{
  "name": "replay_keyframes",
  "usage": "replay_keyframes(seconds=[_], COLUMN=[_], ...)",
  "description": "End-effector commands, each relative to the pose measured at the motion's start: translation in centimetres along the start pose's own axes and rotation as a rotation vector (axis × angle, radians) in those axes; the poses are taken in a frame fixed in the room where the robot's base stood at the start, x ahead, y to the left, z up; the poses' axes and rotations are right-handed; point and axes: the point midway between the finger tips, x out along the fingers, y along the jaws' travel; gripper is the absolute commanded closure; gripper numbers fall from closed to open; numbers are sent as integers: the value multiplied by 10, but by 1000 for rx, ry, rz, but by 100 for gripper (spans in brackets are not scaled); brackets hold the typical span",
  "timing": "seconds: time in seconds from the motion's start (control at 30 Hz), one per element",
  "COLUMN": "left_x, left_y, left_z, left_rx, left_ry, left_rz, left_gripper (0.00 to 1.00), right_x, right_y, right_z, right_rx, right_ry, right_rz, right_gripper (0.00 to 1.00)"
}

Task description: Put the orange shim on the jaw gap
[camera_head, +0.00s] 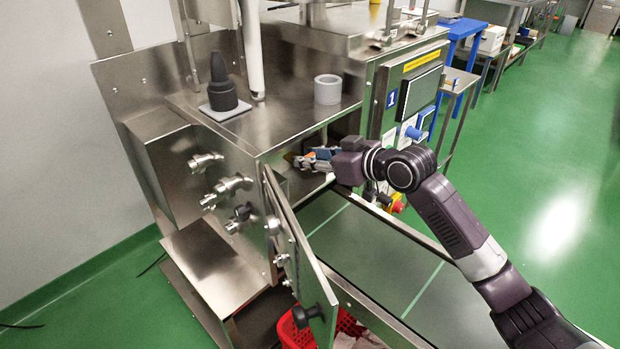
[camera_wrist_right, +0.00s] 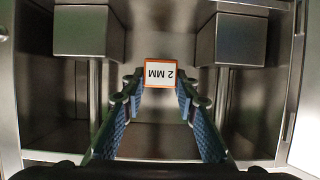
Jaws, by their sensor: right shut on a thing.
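My right gripper (camera_head: 314,160) reaches into the machine's opening from the right in the head view. In the right wrist view its blue-padded fingers (camera_wrist_right: 159,90) are shut on the orange shim (camera_wrist_right: 160,73), which has a white face marked "2 MM", upside down in that view. Only a bit of orange (camera_head: 310,154) shows at the fingertips in the head view. Two steel jaw blocks, left (camera_wrist_right: 82,32) and right (camera_wrist_right: 240,40), stand ahead with a gap between them. The shim appears in line with this gap; whether it touches either jaw I cannot tell. My left gripper is not in view.
An open steel door (camera_head: 300,255) stands left of my right arm. A red basket (camera_head: 292,335) is below it. A grey ring (camera_head: 327,89) and a dark nozzle on a pad (camera_head: 221,85) sit on the machine top. A control panel (camera_head: 420,92) rises behind my wrist.

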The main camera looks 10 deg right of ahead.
Motion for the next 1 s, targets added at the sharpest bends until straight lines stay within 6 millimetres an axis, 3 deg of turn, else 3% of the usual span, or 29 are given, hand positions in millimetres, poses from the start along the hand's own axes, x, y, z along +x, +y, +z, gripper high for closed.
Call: replay_keyframes(seconds=[0.03,0.23,0.43,0.9,0.93,1.0], left_x=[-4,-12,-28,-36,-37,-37], left_y=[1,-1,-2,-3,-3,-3], left_z=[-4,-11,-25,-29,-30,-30], left_rx=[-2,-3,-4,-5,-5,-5], left_ry=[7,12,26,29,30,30], left_rz=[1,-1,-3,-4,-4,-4], left_gripper=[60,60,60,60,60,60], right_x=[3,9,20,26,26,26], right_y=[0,0,0,0,0,0], right_z=[13,26,55,60,59,59], right_rx=[4,2,4,2,2,2], right_ry=[-8,-5,-6,-5,-4,-5], right_rz=[0,0,0,1,1,1], right_gripper=[91,91,91,91,69,62])
